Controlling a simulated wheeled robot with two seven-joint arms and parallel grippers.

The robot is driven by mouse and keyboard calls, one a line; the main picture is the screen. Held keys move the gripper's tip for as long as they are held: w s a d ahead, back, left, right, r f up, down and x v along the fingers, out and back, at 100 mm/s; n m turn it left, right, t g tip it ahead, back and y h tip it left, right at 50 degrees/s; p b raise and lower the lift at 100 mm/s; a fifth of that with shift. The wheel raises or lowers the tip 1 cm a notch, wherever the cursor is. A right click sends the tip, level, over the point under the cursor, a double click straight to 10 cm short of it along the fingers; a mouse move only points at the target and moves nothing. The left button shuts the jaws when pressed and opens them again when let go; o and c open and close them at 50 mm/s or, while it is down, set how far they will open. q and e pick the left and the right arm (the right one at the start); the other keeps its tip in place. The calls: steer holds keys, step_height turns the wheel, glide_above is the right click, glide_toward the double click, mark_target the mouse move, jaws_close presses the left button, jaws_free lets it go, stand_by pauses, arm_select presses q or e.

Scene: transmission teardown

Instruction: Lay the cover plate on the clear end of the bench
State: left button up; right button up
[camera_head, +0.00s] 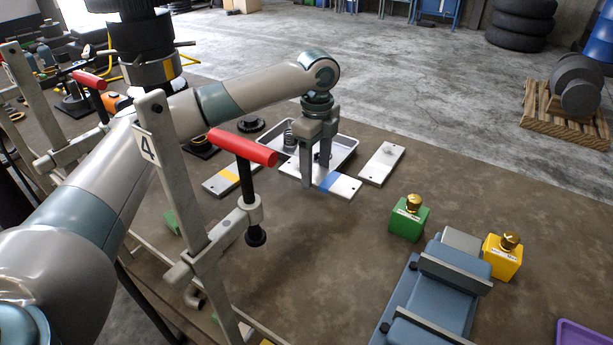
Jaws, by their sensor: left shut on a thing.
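My left gripper (316,173) reaches down over the bench (300,240) and is shut on a pale plate with a blue stripe (343,186). The fingers hide part of this plate, and I cannot tell whether it touches the bench. A plain pale plate (381,163) lies to its right, and a plate with a yellow stripe (228,180) lies to its left. I cannot tell by a label which is the cover plate. My right gripper is not in view.
A shallow grey tray (347,146) is behind the gripper. A clamp with a red handle (243,147) stands in front of my left arm. Bare bench lies front-centre.

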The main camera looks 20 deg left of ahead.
mark_target(307, 192)
arm_select(q)
steer(key=shift+w+a+f, duration=0.1)
steer(key=shift+a+f, duration=0.25)
steer(key=shift+a, duration=0.3)
steer(key=shift+w+a+f, duration=0.1)
steer(key=shift+a+f, duration=0.25)
steer(key=shift+a, duration=0.25)
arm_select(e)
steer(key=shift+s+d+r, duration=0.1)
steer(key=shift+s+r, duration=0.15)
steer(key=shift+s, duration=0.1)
arm_select(q)
steer(key=shift+f+p, duration=0.15)
steer(key=shift+p, duration=0.15)
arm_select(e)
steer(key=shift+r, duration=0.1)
arm_select(q)
steer(key=shift+f, duration=0.3)
steer(key=shift+f+p, duration=0.65)
steer(key=shift+f, duration=0.9)
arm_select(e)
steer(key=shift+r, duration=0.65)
arm_select(q)
steer(key=o, duration=1.6)
steer(key=shift+f, duration=0.15)
steer(key=shift+c, duration=0.2)
